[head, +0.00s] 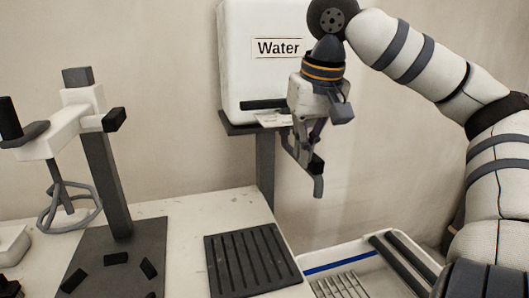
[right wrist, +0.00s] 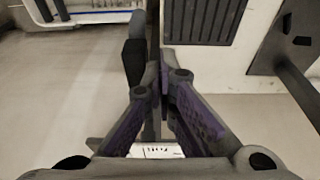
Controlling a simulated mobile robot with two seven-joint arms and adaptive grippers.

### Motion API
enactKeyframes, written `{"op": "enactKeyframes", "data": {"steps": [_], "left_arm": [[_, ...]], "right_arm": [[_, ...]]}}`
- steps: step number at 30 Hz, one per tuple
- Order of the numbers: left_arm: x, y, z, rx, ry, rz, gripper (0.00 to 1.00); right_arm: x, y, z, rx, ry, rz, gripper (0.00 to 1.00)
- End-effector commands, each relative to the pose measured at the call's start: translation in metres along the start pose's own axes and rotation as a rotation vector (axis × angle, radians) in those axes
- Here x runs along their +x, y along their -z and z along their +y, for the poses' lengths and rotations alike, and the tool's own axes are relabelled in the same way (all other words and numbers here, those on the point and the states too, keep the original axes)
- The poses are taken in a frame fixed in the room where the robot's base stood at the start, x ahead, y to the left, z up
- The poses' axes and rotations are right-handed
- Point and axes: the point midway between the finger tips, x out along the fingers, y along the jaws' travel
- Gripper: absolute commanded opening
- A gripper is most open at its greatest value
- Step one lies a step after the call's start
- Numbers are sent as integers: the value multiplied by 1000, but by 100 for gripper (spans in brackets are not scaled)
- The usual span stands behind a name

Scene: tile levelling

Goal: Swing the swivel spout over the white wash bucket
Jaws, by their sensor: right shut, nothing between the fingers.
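The white water tank (head: 252,62) labelled "Water" stands at the back. The grey swivel spout (head: 319,186), with a black sleeve, hangs in front of it, its end bent downward. In the right wrist view the black sleeve (right wrist: 134,65) is just left of my fingers; I cannot tell whether they touch. My right gripper (head: 303,150) is shut and empty beside the spout, partly hiding it; its fingertips (right wrist: 164,75) show from the wrist. The white wash bucket (head: 310,258), with a blue stripe, is below right in the head view and upper left (right wrist: 105,17) in the wrist view. My left gripper is out of view.
A dark slotted grid (head: 248,262) lies on the white bench (head: 190,205), left of the bucket. Dark rollers (head: 405,262) cross the bucket. A mixer stand (head: 103,165) rises at the left. A dark post (head: 265,165) holds the tank's shelf.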

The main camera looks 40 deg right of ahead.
Motion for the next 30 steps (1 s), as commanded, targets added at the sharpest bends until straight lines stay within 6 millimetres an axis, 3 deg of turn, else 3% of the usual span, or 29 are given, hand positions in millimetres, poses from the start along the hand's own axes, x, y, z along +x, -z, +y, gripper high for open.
{"op": "enactKeyframes", "data": {"steps": [9,22,30], "left_arm": [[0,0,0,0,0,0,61],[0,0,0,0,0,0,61],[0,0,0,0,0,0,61]], "right_arm": [[0,0,2,0,0,0,0],[0,1,39,2,2,1,0],[0,1,44,0,0,1,0]]}}
